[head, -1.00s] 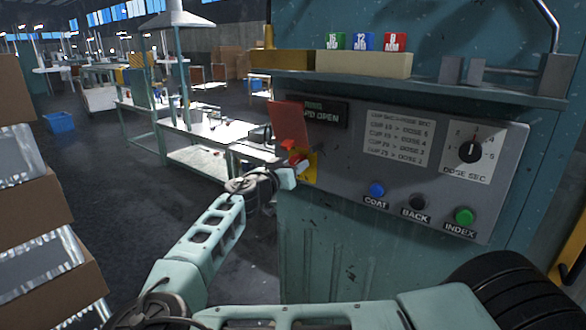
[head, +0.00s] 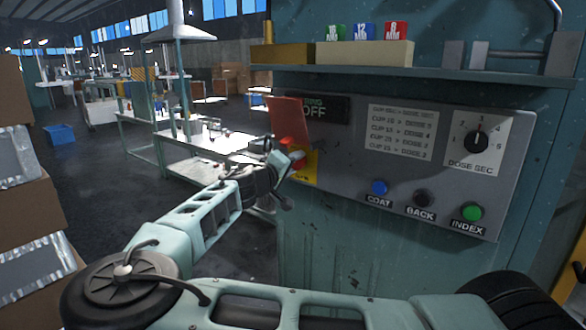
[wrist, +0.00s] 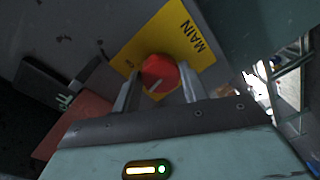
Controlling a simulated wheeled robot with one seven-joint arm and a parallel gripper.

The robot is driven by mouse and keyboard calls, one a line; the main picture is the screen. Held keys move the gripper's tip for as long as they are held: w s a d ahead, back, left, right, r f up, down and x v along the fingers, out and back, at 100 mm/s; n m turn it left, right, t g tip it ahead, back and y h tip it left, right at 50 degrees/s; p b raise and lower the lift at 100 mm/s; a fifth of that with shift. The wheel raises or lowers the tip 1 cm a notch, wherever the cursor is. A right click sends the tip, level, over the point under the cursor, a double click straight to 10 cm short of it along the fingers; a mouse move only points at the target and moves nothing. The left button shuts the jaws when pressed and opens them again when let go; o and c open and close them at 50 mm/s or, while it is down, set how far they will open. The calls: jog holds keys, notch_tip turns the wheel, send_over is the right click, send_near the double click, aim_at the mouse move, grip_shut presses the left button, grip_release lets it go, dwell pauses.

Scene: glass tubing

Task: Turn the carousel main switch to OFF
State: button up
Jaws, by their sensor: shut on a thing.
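The main switch is a red knob (wrist: 160,73) on a yellow plate (wrist: 180,27) marked MAIN in the wrist view. My gripper (wrist: 160,90) has its two fingers on either side of the knob and is shut on it. In the head view, my gripper (head: 290,168) is at the left end of the grey control panel and partly hides the knob and the yellow plate (head: 305,168). A raised red cover (head: 290,120) stands above the knob. The dark display (head: 325,108) beside it reads OFF on its lower line.
The panel (head: 335,180) also carries a blue COAT button (head: 379,187), a dark BACK button (head: 422,197), a green INDEX button (head: 472,212) and a dose dial (head: 477,141). A shelf (head: 420,75) juts out above. Boxes (head: 30,190) stand at the left.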

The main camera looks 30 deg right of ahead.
jog(key=shift+w+n+g+p, duration=0.1)
jog(key=shift+n+g+p, duration=0.25)
jog(key=shift+n, duration=3.15)
jog(key=shift+a, duration=0.1)
jog(key=o, duration=1)
jog(key=shift+c, duration=0.2)
